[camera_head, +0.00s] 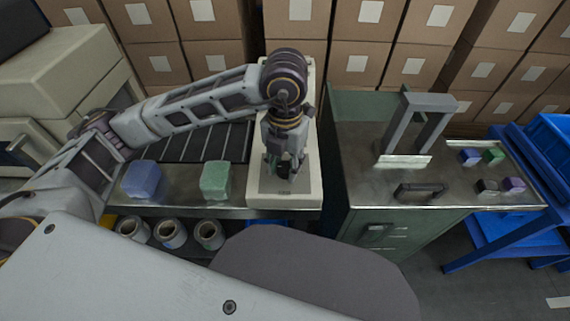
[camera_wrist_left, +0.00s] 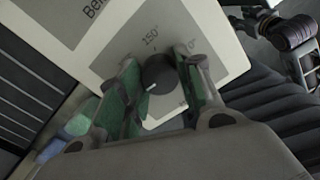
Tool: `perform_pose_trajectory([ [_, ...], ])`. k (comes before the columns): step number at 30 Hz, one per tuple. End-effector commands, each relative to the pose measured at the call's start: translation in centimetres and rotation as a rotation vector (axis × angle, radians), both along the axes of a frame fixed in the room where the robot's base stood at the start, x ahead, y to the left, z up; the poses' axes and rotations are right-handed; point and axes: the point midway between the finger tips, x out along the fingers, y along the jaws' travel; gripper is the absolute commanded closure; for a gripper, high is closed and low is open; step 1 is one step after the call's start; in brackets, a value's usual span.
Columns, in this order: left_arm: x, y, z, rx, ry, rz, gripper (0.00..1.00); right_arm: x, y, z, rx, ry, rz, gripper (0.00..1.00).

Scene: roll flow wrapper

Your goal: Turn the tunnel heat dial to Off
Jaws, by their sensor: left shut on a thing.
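The heat dial (camera_wrist_left: 159,72) is a dark round knob on a grey label plate of the cream control box (camera_head: 309,190). In the left wrist view its white mark points to the lower left, away from the printed "150°" and "0°"; another label is partly hidden by a finger. My left gripper (camera_head: 285,168) reaches down onto the box from above. In the wrist view its green-padded fingers (camera_wrist_left: 160,88) are shut on the dial, one on each side. What seems to be my right gripper (camera_wrist_left: 250,16) shows small at the top right; its fingers are unclear.
Left of the box, a blue block (camera_head: 141,179) and a green block (camera_head: 215,180) sit on the conveyor. Rolls (camera_head: 171,233) lie below. A green cabinet (camera_head: 400,228) with a grey frame (camera_head: 416,122) and several small blocks stands at the right. Stacked cartons (camera_head: 365,30) line the back.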

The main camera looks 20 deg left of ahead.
Motion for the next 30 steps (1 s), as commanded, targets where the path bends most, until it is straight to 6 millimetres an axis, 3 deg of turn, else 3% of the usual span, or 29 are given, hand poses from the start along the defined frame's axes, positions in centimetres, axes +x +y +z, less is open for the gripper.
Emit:
perform_pose_trajectory([
  [19,0.11,0.03,0.13,0.000,-0.003,0.064,0.89,0.03,0.12,0.66,0.001,0.002,0.002,0.60],
  [20,0.11,0.03,0.12,0.000,-0.003,0.064,0.62,0.03,0.12,0.66,0.001,0.002,0.002,0.60],
  [24,0.08,0.03,0.09,0.000,-0.002,0.063,0.44,0.05,0.12,0.65,0.002,0.001,0.001,0.60],
  [30,0.03,0.02,0.04,0.000,-0.001,0.062,0.42,0.05,0.12,0.63,0.003,0.001,0.001,0.60],
])
